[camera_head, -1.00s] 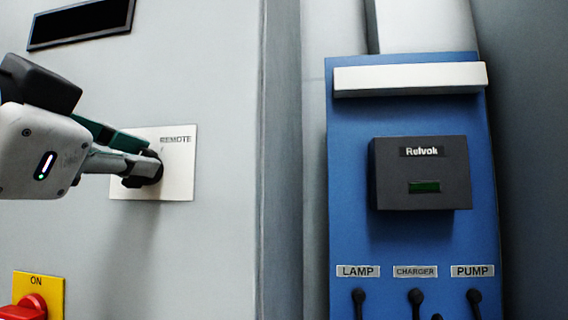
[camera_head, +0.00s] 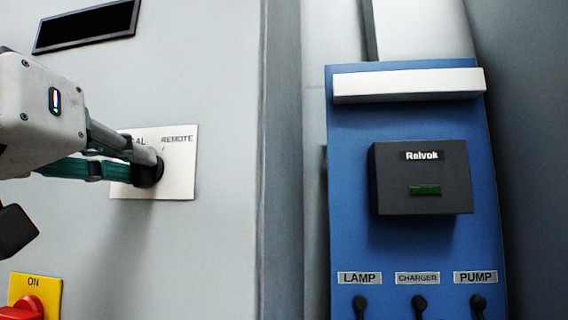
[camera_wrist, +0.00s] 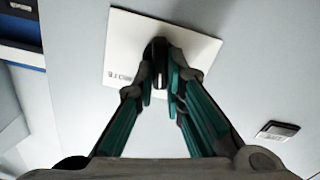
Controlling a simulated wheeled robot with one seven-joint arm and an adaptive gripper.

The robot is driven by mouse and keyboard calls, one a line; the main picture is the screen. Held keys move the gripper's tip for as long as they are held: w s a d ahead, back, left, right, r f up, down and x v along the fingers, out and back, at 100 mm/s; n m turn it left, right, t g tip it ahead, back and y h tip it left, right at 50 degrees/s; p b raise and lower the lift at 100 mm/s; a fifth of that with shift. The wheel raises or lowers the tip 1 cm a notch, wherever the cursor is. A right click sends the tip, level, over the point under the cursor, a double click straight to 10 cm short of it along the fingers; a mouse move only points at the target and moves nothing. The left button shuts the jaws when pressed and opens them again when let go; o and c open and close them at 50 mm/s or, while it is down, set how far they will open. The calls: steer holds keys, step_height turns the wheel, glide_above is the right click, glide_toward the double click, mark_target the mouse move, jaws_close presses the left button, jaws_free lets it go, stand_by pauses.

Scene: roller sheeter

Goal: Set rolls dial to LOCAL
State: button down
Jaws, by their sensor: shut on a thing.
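The rolls dial (camera_head: 150,176) is a black knob on a white plate (camera_head: 180,182) on the grey cabinet. The plate reads REMOTE at upper right; at upper left only "CAL" shows, the rest hidden behind my gripper. My gripper (camera_head: 153,168) comes in from the left with its fingers closed around the knob. In the wrist view the knob (camera_wrist: 160,52) stands between the two fingertips (camera_wrist: 160,82), and the plate (camera_wrist: 125,45) appears turned. The knob's pointer cannot be made out in the head view.
A red switch on a yellow ON plate (camera_head: 50,287) sits below left. A dark display (camera_head: 86,25) is above. To the right is a blue panel (camera_head: 345,220) with a black Relvok box (camera_head: 420,178) and LAMP, CHARGER and PUMP toggles.

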steer(key=shift+a+n, duration=0.1)
steer(key=shift+n, duration=1.2)
steer(key=c, duration=1.7)
jaws_free()
steer(key=shift+o, duration=0.2)
steer(key=s+a, duration=0.1)
steer(key=s, duration=1.1)
steer(key=shift+d, duration=0.1)
